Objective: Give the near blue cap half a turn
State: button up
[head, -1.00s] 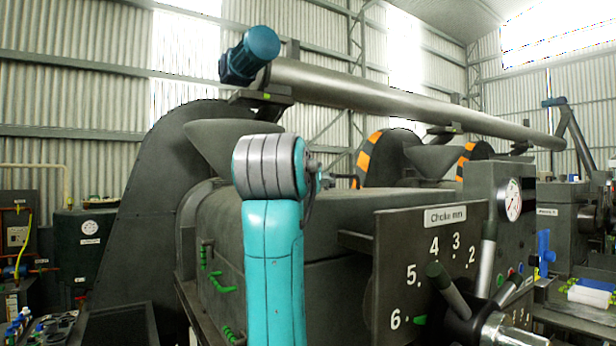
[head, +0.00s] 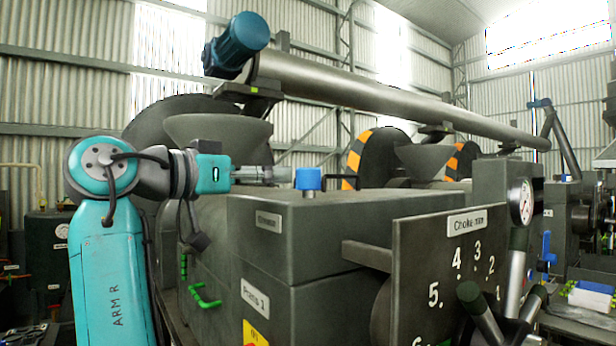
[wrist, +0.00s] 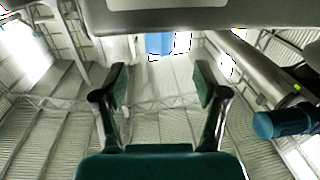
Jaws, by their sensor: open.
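The near blue cap (head: 308,179) stands upright on top of the grey press housing (head: 330,215), close to its far edge. It also shows in the wrist view (wrist: 160,43), small and between the lines of the two fingers, at the top beside a grey surface. My gripper (head: 288,174) is left of the cap in the head view and points right at it, at about the cap's height. In the wrist view my gripper (wrist: 160,80) is open with nothing between its fingers. A small gap seems to lie between fingertips and cap; its depth is hard to judge.
A grey hopper (head: 215,135) stands behind my wrist. A long conveyor tube (head: 390,95) with a blue motor (head: 236,42) runs overhead. The choke plate (head: 450,265) and dark levers stand at front right. The housing top around the cap looks clear.

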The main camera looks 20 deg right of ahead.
aim_at(299, 176)
jog(key=x, duration=0.9)
jog(key=shift+w+d, duration=0.1)
jog(key=shift+d, duration=0.1)
jog(key=c, duration=1.2)
